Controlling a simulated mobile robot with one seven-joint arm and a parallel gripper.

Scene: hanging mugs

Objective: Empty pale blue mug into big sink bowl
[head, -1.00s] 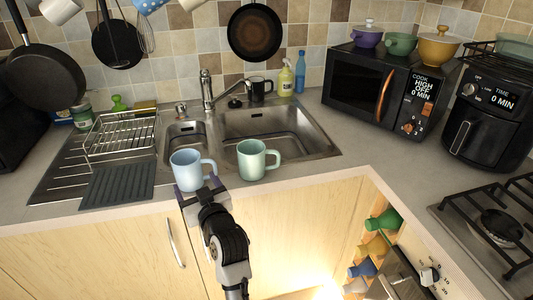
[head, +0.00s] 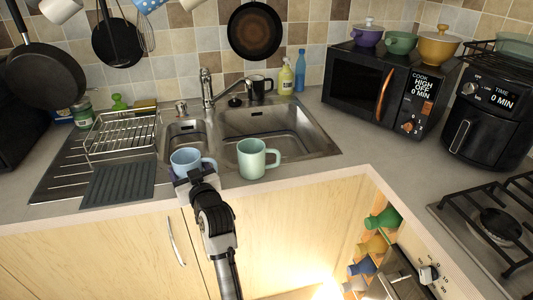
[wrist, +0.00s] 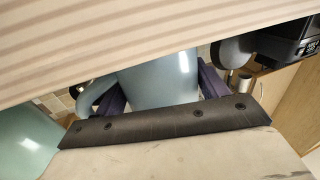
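The pale blue mug (head: 184,158) appears upright at the counter's front edge, before the small sink bowl. Its handle points right in the head view. My gripper (head: 190,178) is in front of it and hides its lower part. In the wrist view the mug (wrist: 162,82) lies between my two dark purple fingers, one on each side; whether both press on it I cannot tell. The finger on the handle side is partly hidden by the black gripper bar. The big sink bowl (head: 300,148) is to the right, behind the mint mug. The inside of the blue mug is hardly visible.
The tap (head: 207,90) rises behind the bowls. A black mug (head: 261,87) stands behind the big bowl. A dish rack (head: 120,137) is at left.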

